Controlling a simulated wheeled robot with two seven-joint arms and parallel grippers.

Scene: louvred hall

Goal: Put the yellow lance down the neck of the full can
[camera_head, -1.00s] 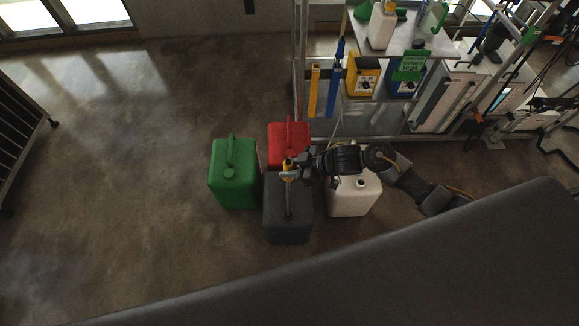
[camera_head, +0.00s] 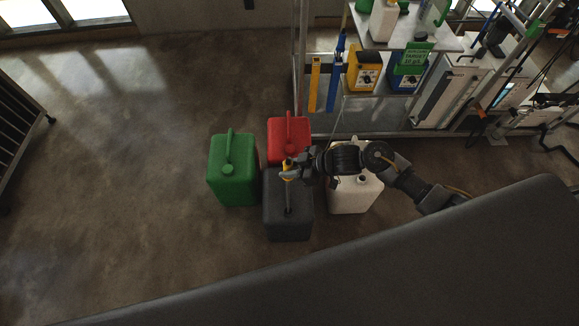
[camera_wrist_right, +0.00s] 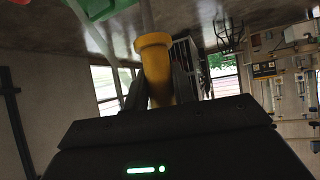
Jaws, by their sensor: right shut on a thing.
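My right gripper (camera_head: 290,172) is shut on the yellow lance (camera_head: 288,165) above the dark grey can (camera_head: 288,229). In the right wrist view the lance's yellow collar (camera_wrist_right: 154,42) stands between the fingers, with a pale tube running from it. In the head view the tube runs down the picture to the grey can's neck; I cannot tell whether its tip is inside or above it. A green can (camera_head: 233,175), a red can (camera_head: 289,139) and a white can (camera_head: 354,194) stand around it. The pictures do not show which can is full. My left gripper is out of view.
A rack behind the cans carries a yellow strip (camera_head: 315,85), a blue strip (camera_head: 333,88), and yellow (camera_head: 364,71) and blue (camera_head: 404,80) pump boxes. A dark slatted frame (camera_head: 18,125) stands far left. The floor left of the cans is clear.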

